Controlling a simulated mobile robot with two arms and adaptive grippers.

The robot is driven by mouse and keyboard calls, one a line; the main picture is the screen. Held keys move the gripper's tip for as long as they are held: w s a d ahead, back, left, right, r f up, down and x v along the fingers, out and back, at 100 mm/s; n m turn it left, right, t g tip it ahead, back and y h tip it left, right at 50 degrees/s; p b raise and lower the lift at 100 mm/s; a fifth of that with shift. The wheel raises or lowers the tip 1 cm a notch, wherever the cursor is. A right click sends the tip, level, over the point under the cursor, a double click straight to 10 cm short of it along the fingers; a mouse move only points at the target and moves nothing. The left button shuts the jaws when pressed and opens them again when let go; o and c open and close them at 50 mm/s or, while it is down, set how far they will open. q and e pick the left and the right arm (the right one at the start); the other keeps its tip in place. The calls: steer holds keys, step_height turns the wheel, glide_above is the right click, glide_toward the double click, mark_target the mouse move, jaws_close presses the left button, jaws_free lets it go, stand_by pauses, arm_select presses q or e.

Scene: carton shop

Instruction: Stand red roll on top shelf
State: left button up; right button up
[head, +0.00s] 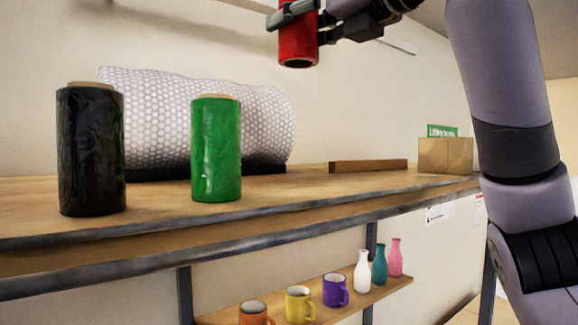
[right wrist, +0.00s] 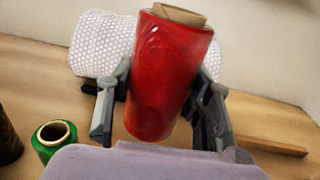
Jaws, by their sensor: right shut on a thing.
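The red roll (head: 298,45) hangs in the air at the top of the head view, above the wooden top shelf (head: 290,198). My right gripper (head: 306,12) is shut around it, and the upper part of the roll is cut off by the picture edge. In the right wrist view the red roll (right wrist: 166,75) stands between the two fingers of my right gripper (right wrist: 160,108), roughly upright with a slight tilt, its cardboard core showing on top. Its lower end is clear of the shelf. My left gripper is not in view.
A black roll (head: 91,150) and a green roll (head: 216,150) stand upright on the shelf at left. Behind them lies a bubble-wrap roll (head: 270,125). A wooden bar (head: 368,166) and a cardboard box (head: 445,156) are farther right. Shelf room right of the green roll is clear.

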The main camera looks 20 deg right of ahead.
step_height(320, 180, down, 13)
steer(key=shift+w+d+f+p, duration=0.1)
steer(key=shift+w+p, duration=0.05)
steer(key=shift+p, duration=0.35)
steer(key=shift+f, duration=0.15)
steer(key=f, duration=0.3)
steer(key=shift+s+f+p, duration=0.25)
steer(key=shift+f+p, duration=0.05)
steer(key=shift+p, duration=0.1)
steer(key=shift+w+d+f, duration=0.1)
steer(key=shift+f, duration=0.1)
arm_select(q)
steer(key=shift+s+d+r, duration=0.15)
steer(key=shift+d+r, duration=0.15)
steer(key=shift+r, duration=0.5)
arm_select(e)
steer(key=shift+f, duration=0.1)
steer(key=o, duration=1.3)
